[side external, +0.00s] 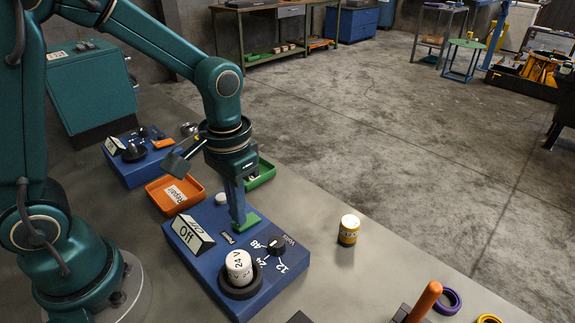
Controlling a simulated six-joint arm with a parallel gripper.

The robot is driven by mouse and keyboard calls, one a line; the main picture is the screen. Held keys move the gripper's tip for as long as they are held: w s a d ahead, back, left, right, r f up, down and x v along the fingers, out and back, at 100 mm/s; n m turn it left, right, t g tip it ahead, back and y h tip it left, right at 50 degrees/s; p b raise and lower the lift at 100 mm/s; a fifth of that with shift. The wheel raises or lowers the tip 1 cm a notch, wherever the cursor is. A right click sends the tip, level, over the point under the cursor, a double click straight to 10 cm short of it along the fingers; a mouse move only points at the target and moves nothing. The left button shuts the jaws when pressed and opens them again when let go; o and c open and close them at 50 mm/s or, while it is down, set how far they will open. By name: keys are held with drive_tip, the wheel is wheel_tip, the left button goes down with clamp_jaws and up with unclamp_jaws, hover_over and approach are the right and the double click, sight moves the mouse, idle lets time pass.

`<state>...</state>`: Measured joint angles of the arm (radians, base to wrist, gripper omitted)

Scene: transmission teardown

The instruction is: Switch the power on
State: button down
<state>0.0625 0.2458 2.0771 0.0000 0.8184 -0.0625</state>
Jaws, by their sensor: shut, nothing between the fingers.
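A blue control box (205,270) sits on the grey bench in front of my arm. A tilted white sign on it (192,234) reads "Off". A small "Power" label (228,239) is on its top, with a green piece (251,221) close by, probably the power switch. My gripper (239,228) is shut, points down and holds nothing. Its tips are right at the green piece; I cannot tell whether they touch, and they hide part of it. A black "Volts" knob (277,246) is marked 12, 24 and 48. A white "24V" cylinder (239,267) stands in a round black socket.
An orange tray (174,194) labelled "Repair" and a green tray (262,174) lie behind the box. A second blue box (130,165) stands farther back left. A yellow-and-white cylinder (348,230) stands right of the control box. An orange-handled tool (425,301) is at front right.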

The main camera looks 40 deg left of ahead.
sight(230, 233)
drive_tip(key=shift+f, duration=0.5)
drive_tip(key=shift+r, duration=3.55)
drive_tip(key=s+a+r+t, duration=0.1)
drive_tip(key=s+r+t, duration=0.2)
drive_tip(key=s+t, duration=0.2)
drive_tip(key=shift+s+a+r+t, duration=0.25)
drive_tip(key=shift+s+r+t, duration=0.05)
drive_tip(key=shift+s, duration=0.9)
